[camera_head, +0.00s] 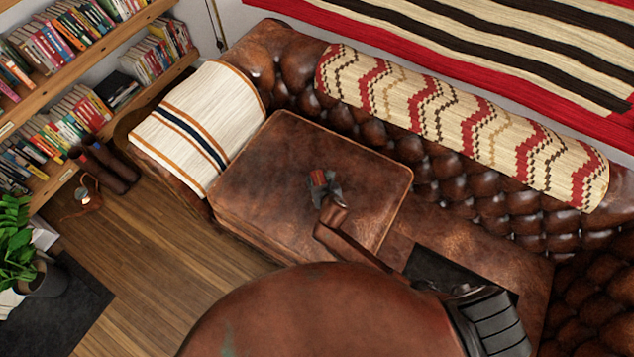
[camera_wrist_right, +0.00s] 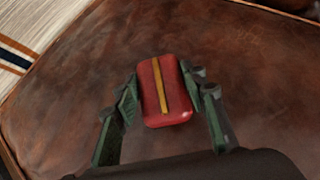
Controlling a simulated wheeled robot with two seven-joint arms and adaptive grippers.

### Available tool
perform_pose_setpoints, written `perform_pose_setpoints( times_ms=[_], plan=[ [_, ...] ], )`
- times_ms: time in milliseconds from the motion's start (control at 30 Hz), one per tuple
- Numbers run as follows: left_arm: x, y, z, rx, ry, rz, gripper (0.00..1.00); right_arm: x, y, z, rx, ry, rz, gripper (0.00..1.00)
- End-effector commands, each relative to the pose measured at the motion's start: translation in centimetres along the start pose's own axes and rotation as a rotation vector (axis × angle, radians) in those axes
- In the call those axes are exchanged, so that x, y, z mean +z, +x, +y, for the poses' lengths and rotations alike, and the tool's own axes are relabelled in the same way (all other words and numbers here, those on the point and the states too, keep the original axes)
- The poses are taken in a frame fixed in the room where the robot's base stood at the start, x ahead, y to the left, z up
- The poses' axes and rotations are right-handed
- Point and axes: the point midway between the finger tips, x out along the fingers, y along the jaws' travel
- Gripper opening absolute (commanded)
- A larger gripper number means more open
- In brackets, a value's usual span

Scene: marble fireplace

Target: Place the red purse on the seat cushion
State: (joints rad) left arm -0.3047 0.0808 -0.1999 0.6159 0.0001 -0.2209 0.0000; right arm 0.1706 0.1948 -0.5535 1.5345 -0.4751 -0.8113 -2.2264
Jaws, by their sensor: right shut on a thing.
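The red purse (camera_wrist_right: 165,92) is a small rounded red block with a yellow stripe down its middle in the right wrist view. My right gripper (camera_wrist_right: 162,84) has a finger on each side of it and is shut on it. In the head view the purse (camera_head: 318,178) shows as a small red patch at the tip of my right gripper (camera_head: 324,187). Both are over the middle of the brown leather seat cushion (camera_head: 255,190). I cannot tell whether the purse touches the cushion. My left gripper is not in view.
A tufted leather sofa back (camera_head: 440,165) runs behind the cushion, with a zigzag-patterned bolster (camera_head: 460,120) along it. A striped blanket (camera_head: 200,125) covers the left armrest. Bookshelves (camera_head: 85,60) and a potted plant (camera_head: 18,245) stand at the left. The cushion around the purse is clear.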

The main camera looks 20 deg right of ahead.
Motion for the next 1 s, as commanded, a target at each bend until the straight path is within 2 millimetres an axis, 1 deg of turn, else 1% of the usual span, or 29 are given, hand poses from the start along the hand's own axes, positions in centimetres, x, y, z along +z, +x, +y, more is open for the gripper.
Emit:
perform_pose_setpoints(
  times_ms=[167, 233, 300, 400, 467, 667, 800, 833, 1000],
  plan=[
    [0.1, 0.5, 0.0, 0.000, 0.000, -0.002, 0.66, -0.2, 1.1, -0.1, -0.001, 0.000, -0.001, 0.14],
    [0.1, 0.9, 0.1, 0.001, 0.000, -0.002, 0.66, -0.5, 1.9, 0.0, 0.000, 0.000, 0.000, 0.14],
    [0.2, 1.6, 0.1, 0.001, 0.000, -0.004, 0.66, -1.7, 2.6, 0.0, 0.001, 0.003, 0.004, 0.14],
    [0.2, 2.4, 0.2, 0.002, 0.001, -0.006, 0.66, -2.9, 3.5, 0.1, 0.001, 0.002, 0.004, 0.14],
    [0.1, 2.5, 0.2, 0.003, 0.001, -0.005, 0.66, -3.0, 3.6, 0.0, 0.000, 0.001, 0.002, 0.14],
    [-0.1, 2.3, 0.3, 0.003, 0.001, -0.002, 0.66, -2.7, 3.5, 0.0, 0.000, -0.001, -0.001, 0.14],
    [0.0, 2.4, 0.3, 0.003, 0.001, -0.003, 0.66, -3.0, 3.7, -0.1, 0.000, -0.002, 0.000, 0.14],
    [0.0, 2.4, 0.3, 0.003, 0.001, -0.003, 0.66, -3.0, 3.6, -0.1, 0.000, -0.001, 0.000, 0.40],
    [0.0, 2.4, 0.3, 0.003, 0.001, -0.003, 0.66, -3.0, 3.6, -0.1, 0.000, -0.001, 0.000, 0.52]
  ],
)
